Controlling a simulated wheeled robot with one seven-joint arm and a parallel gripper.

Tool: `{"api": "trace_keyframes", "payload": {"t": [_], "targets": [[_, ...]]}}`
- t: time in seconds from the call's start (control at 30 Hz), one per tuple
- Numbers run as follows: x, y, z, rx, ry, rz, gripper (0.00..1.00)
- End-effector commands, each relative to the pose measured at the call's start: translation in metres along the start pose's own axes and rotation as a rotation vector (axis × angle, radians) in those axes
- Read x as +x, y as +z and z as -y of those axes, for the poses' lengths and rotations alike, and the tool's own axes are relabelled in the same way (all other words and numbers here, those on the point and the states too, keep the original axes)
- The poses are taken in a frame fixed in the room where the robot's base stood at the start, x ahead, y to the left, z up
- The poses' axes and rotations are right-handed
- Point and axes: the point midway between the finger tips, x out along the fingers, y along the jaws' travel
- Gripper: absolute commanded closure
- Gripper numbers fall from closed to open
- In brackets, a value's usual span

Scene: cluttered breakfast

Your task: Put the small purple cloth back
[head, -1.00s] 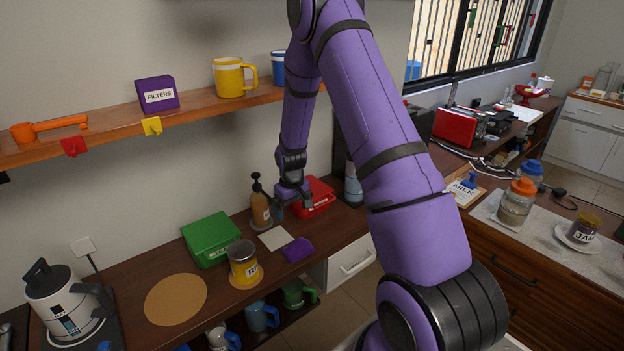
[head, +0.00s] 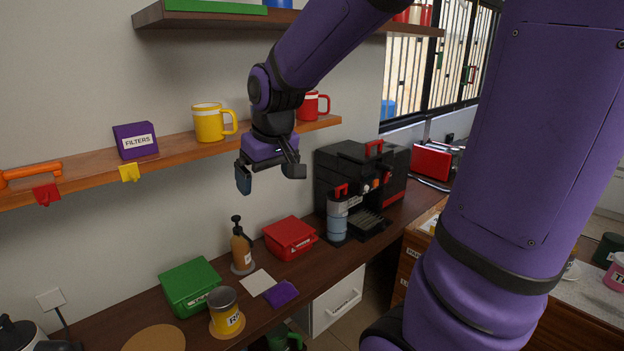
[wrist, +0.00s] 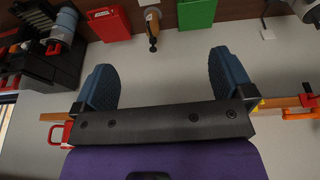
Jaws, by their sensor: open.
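The small purple cloth (head: 281,293) lies on the brown counter in the head view. It is at the right edge of a pale square mat (head: 257,283), near the counter's front edge. My gripper (head: 270,176) is open and empty, high above the counter and in front of the wall, below and beside the shelf. It is well above the cloth and apart from it. In the wrist view my gripper (wrist: 163,80) shows two spread blue fingers with nothing between them. The cloth is not visible in the wrist view.
A pump bottle (head: 241,250), a green box (head: 190,287), a red box (head: 290,238) and a yellow-labelled canister (head: 225,310) stand around the mat. A coffee machine (head: 350,185) is to the right. The shelf (head: 90,178) with mugs is close to my gripper.

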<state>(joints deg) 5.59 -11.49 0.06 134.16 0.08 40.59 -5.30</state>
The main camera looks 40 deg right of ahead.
Motion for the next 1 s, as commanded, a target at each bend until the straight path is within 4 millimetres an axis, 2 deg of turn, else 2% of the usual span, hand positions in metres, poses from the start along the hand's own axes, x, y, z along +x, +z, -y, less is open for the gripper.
{"api": "trace_keyframes", "payload": {"t": [0.03, 0.2, 0.4, 0.53, 0.7, 1.0], "targets": [[-0.016, 0.011, 0.005, -0.002, -0.001, -0.022, 0.01], [-0.054, 0.050, 0.017, -0.001, -0.007, -0.071, 0.01], [-0.087, 0.098, 0.027, 0.000, -0.017, -0.126, 0.01], [-0.098, 0.124, 0.031, 0.001, -0.024, -0.152, 0.01], [-0.105, 0.142, 0.034, 0.003, -0.029, -0.169, 0.01], [-0.105, 0.145, 0.034, 0.003, -0.030, -0.170, 0.01]]}}
